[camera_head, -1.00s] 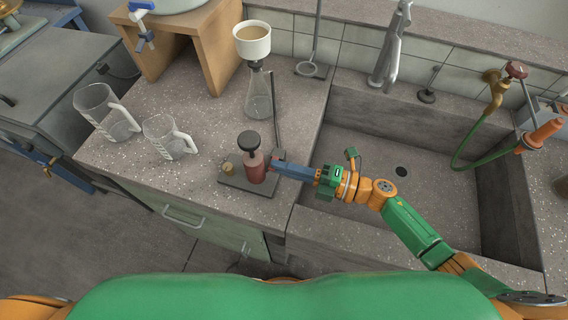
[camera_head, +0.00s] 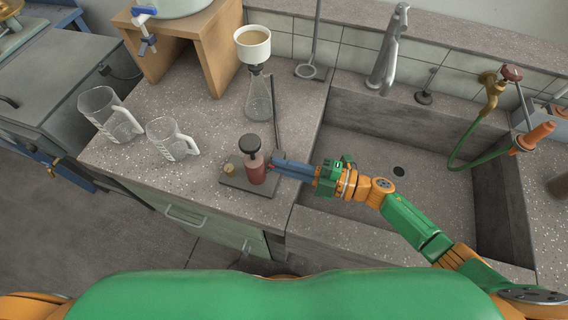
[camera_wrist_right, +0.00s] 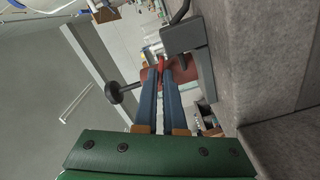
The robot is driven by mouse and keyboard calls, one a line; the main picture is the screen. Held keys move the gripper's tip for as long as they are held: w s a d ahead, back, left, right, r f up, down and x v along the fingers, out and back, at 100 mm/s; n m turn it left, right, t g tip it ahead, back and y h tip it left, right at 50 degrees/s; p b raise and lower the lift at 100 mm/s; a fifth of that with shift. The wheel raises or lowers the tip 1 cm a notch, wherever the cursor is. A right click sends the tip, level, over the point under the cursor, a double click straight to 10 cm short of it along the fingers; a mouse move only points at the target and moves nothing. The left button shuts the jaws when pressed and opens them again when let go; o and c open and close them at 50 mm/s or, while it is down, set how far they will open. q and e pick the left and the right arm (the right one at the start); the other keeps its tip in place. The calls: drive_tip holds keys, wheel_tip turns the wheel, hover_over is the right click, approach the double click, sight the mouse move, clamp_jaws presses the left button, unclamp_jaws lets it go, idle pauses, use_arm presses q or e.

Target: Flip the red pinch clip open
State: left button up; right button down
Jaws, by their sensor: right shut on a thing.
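A small red pinch clip (camera_wrist_right: 162,64) shows between my fingertips in the right wrist view, beside a dull red cylinder (camera_head: 254,172) with a round black knob (camera_head: 249,144) on top. The cylinder stands upright on a dark base plate (camera_head: 232,181) on the bench. My right gripper (camera_head: 274,166) reaches in from the right, its blue fingers level with the cylinder's side. In the right wrist view, the fingertips (camera_wrist_right: 164,72) are closed on the clip, which they partly hide. My left gripper is not in view.
A flask (camera_head: 259,100) with a white funnel (camera_head: 253,45) and a thin rod stand behind the base plate. Two glass jugs (camera_head: 110,118) (camera_head: 170,140) stand to the left. A sink (camera_head: 420,145) lies right, with a tap (camera_head: 387,55).

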drive_tip(key=c, duration=1.3)
unclamp_jaws()
drive_tip(key=shift+d, duration=0.1)
drive_tip(key=b+v, duration=0.1)
drive_tip(key=v, duration=0.6)
drive_tip(key=shift+b, duration=0.35)
